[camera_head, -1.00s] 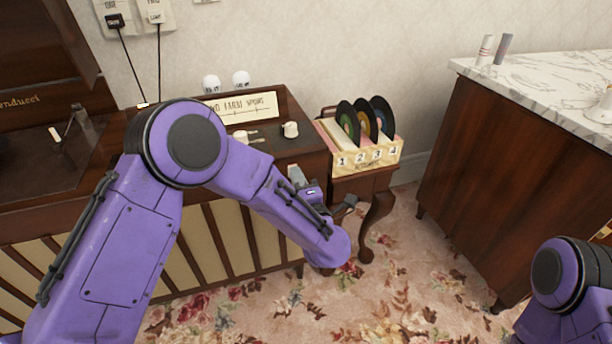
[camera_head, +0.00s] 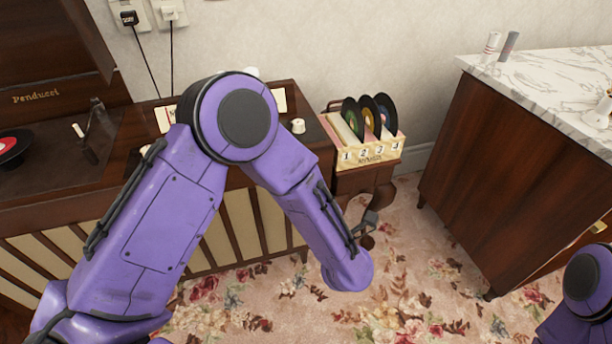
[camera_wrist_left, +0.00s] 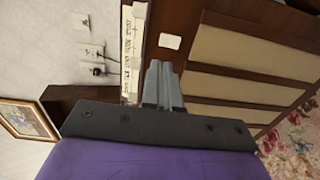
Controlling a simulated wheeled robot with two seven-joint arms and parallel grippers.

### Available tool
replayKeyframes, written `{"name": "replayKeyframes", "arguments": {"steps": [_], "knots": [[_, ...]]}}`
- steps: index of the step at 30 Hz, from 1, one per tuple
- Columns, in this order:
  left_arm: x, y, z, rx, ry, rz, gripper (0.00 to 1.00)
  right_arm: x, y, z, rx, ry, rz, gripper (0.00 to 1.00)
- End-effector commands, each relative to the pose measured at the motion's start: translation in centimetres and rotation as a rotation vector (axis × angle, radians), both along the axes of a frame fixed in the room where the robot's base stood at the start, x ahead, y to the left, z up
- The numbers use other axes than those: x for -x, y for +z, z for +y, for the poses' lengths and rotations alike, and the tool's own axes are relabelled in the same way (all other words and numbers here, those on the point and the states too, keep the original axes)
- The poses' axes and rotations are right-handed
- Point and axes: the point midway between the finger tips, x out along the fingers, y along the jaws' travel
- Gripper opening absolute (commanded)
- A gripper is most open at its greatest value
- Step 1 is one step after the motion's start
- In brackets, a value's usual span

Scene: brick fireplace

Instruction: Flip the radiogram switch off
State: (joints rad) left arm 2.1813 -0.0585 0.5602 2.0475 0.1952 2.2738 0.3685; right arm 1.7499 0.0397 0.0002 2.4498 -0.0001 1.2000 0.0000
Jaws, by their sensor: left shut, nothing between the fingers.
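The radiogram (camera_head: 238,225) is a dark wooden cabinet with cream slats, to the left in the head view. Its labelled dial strip (camera_head: 165,118) is mostly covered by my left arm. A white knob (camera_head: 298,126) shows right of the arm. No radiogram switch can be made out. The left wrist view, turned sideways, shows the dial strip (camera_wrist_left: 133,50) and a white knob (camera_wrist_left: 170,41) close by. My left gripper (camera_wrist_left: 163,72) is shut and empty, pointing at the cabinet beside them; contact cannot be told. My right gripper is out of view.
Wall sockets (camera_head: 170,13) with plugs and cords are behind the radiogram. A record rack (camera_head: 370,152) stands on a small table right of it. Further right is a marble-topped cabinet (camera_head: 520,160). Floral carpet (camera_head: 415,255) lies open between.

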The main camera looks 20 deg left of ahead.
Motion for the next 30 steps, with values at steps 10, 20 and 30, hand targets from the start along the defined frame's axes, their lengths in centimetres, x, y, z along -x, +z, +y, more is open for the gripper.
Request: {"name": "replayKeyframes", "arguments": {"steps": [10,20,30], "knots": [[3.2,0.4,-3.0,0.000,-0.004,0.001,0.00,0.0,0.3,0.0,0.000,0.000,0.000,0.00],[3.3,0.3,-3.0,0.001,-0.001,0.002,0.00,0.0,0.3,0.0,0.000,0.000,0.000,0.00],[1.7,-1.7,-5.2,-0.157,-0.238,0.205,0.00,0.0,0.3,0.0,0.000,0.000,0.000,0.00]]}}
